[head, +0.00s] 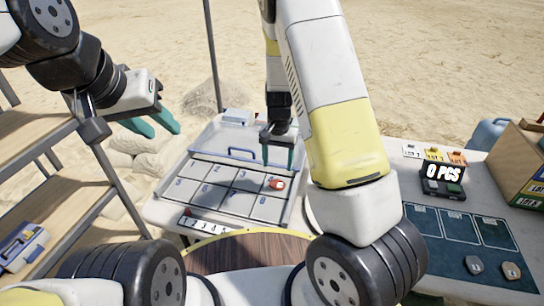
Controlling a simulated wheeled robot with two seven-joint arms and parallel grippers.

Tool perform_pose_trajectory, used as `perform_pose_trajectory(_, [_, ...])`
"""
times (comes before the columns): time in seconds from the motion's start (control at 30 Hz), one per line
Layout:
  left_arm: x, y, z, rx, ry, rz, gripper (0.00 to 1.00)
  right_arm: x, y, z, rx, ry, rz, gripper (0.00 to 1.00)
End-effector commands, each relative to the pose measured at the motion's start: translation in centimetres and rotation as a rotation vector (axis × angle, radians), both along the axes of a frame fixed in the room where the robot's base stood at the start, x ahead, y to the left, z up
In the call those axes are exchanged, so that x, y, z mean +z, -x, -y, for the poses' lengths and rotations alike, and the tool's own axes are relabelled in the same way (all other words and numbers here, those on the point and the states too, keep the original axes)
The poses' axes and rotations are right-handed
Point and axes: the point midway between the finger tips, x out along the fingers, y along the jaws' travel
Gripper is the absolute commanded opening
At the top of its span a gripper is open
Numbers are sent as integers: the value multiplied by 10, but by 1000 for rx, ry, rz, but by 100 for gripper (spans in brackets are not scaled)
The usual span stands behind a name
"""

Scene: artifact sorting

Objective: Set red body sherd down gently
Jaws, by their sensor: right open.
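The small red body sherd (278,184) lies in an upper right cell of the numbered grid tray (210,205). My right gripper (279,163) points down just above and behind the sherd. Its teal fingers are apart, one on each side, and nothing shows between them. I cannot tell whether a fingertip touches the sherd or tray. My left gripper (157,127) hangs in the air at the upper left, near the shelf, with its teal fingers apart and empty.
A wooden shelf (30,135) stands at the left with a blue-grey case on it. My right arm hides the table's middle.

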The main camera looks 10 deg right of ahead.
Motion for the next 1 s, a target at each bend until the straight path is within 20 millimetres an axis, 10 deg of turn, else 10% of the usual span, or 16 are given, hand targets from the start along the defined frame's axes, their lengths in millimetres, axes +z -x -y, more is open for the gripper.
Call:
perform_pose_trajectory(0.47, [0,0,0,0,0,0,36,78,11,-1,23,-70,40,63])
perform_pose_trajectory(1.0, [0,0,0,0,0,0,36,268,138,16,294,-213,389,63])
